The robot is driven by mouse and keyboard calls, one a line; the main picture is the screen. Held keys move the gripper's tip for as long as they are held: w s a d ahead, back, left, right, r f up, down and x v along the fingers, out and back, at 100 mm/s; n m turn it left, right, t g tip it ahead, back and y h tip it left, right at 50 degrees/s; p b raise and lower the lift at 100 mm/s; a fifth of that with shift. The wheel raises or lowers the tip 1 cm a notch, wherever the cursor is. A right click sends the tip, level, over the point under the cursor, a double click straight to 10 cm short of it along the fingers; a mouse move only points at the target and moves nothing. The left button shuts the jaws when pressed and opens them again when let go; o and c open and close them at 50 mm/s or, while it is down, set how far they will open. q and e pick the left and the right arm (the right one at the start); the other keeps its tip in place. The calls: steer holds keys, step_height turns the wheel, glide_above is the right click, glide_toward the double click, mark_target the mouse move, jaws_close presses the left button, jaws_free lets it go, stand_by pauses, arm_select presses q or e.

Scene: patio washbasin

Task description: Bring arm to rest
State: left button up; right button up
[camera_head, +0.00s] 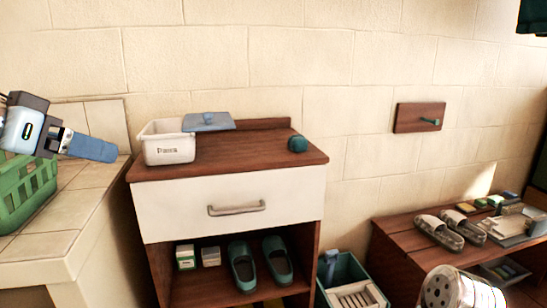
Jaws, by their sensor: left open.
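My left gripper (62,138) is at the far left, above the tiled counter (105,180) and beside the green basket (33,194). Its jaws are open. A blue-grey piece (92,148) shows at its tip; I cannot tell whether it is part of the gripper or a thing behind it. The jaws are small and partly hidden by the gripper's body.
A white bin (168,147), its blue lid (208,122) and a teal ball-like thing (298,144) are on the wooden cabinet (240,150). Its drawer (235,200) is shut. A green crate (350,272) stands right of it. Sandals (440,232) lie on a bench.

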arm_select(q)
steer(key=w+d+f+n+g, duration=0.1)
steer(key=w+d+f, duration=0.1)
steer(key=w+f, duration=0.5)
steer(key=w+d+f+g, duration=0.15)
steer(key=w+f, duration=0.25)
steer(key=f, duration=0.8)
steer(key=w+d+f+n+g, duration=0.1)
steer(key=w+d+f, duration=0.3)
steer(key=f, duration=0.5)
step_height(320, 180, down, 13)
steer(key=w+d+n+g, duration=0.1)
steer(key=g, duration=0.1)
steer(key=s+d+f+n+g, duration=0.1)
steer(key=s+d+f, duration=0.15)
steer(key=f, duration=0.65)
steer(key=s+d+f+g, duration=0.15)
steer(key=s+f, duration=0.25)
steer(key=f, duration=0.5)
steer(key=s+d+f+n+g, duration=0.1)
steer(key=s+d+f, duration=0.1)
steer(key=s+f, duration=0.5)
steer(key=s+d+f+g, duration=0.1)
steer(key=s+d+f, duration=0.1)
steer(key=s+f, duration=0.5)
steer(key=s, duration=0.4)
steer(key=shift+s+d+n, duration=0.3)
steer(key=shift+s+n, duration=0.05)
steer(key=shift+n, duration=0.05)
